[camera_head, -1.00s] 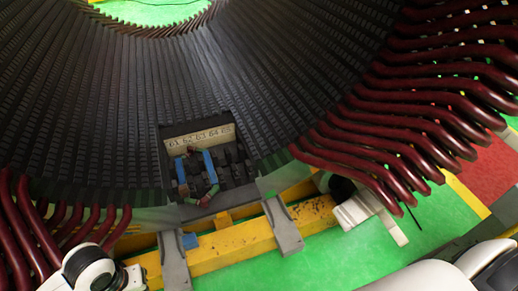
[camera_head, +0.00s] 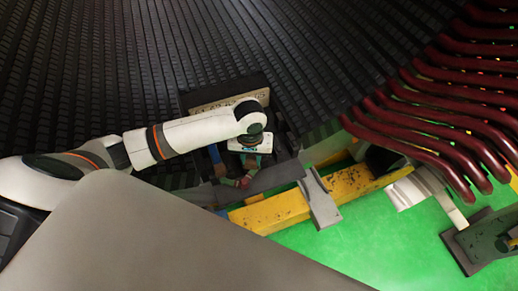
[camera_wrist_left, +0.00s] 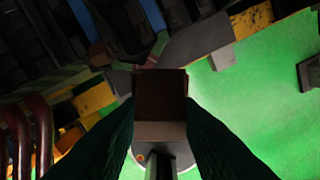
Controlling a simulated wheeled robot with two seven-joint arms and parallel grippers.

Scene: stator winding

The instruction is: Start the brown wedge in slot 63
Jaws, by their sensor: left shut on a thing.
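My left gripper (camera_head: 251,160) is over the numbered slot block in the head view. In the left wrist view its two dark green fingers are shut on the brown wedge (camera_wrist_left: 160,100), a blocky brown piece between them. I cannot make out the wedge in the head view. The pale number label (camera_head: 222,100) above the slots is partly covered by my left wrist, and slot 63 is hidden behind the gripper. Whether the wedge touches the slot cannot be told. My right gripper is not in view.
Blue and green-brown pieces (camera_head: 243,182) sit at the front of the slots. Dark red coil ends (camera_head: 440,125) fan out at the right. A yellow beam (camera_head: 285,208) with grey brackets runs in front of the stator.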

